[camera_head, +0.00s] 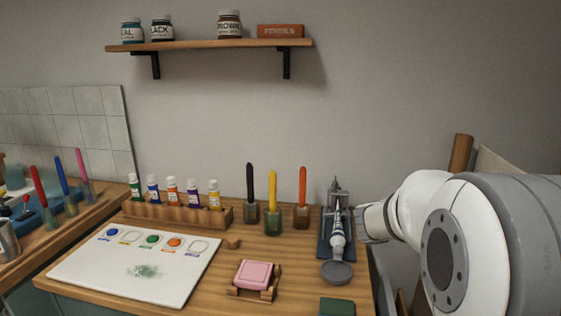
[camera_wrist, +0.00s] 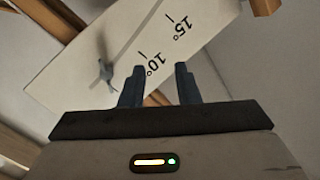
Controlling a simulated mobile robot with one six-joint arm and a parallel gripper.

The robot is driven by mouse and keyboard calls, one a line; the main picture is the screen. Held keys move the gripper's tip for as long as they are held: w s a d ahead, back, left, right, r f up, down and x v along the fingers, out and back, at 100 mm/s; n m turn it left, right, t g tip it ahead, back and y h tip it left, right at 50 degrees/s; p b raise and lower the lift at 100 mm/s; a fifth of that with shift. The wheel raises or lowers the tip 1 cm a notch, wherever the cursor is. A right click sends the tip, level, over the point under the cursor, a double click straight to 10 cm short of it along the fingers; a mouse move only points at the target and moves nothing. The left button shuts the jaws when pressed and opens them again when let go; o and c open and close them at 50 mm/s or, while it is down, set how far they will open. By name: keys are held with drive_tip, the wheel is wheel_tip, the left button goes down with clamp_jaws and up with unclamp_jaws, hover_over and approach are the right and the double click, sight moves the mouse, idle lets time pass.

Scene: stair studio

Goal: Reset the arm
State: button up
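My arm (camera_head: 450,235) fills the right side of the head view, beyond the right end of the wooden table. My gripper cannot be made out in the head view. In the wrist view my gripper (camera_wrist: 160,70) shows two dark fingers set apart with nothing between them, so it is open and empty. Past the fingertips is a pale tilted board (camera_wrist: 90,60) marked 10° and 15°, with a small grey-blue fitting (camera_wrist: 105,70) on it. I cannot tell how far the fingertips are from the board.
The table (camera_head: 205,285) holds a white palette (camera_head: 125,270), a rack of paint tubes (camera_head: 170,213), brushes in jars, a pink block on a wooden stand (camera_head: 253,276) and a dark tray (camera_head: 325,245) close to my arm. A shelf (camera_head: 210,44) hangs above. Wooden beams (camera_wrist: 65,12) flank the board.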

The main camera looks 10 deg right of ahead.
drive_tip(key=w+a+r+n+t+y+p, duration=0.1)
drive_tip(key=w+a+n+t+y, duration=0.25)
drive_tip(key=a, duration=0.25)
drive_tip(key=w+a+n+t+y+p, duration=0.1)
drive_tip(key=w+a+n+t+y, duration=0.25)
drive_tip(key=a+n+y, duration=0.2)
drive_tip(key=w+a+r+n+t+y+p, duration=0.1)
drive_tip(key=w+a+n+t+y+p, duration=0.1)
drive_tip(key=a+n+t+y, duration=0.25)
drive_tip(key=s+a+f+n+g+y+p, duration=0.1)
drive_tip(key=s+a+f+n+y, duration=0.15)
drive_tip(key=a, duration=0.35)
drive_tip(key=s+a+f+n+g+y+p, duration=0.1)
drive_tip(key=s+a+n+g+y, duration=0.15)
drive_tip(key=a, duration=0.35)
drive_tip(key=s+f+n+g+p, duration=0.1)
drive_tip(key=s+f+n+g, duration=0.1)
drive_tip(key=s, duration=0.7)
drive_tip(key=s+a+f+n+g+p, duration=0.1)
drive_tip(key=s+f+n+g, duration=0.1)
drive_tip(key=s+g, duration=0.3)
drive_tip(key=s+f, duration=0.1)
drive_tip(key=s, duration=0.3)
drive_tip(key=shift+a+f+n+h, duration=0.2)
drive_tip(key=shift+f+n+h, duration=0.1)
drive_tip(key=shift+n+h, duration=0.05)
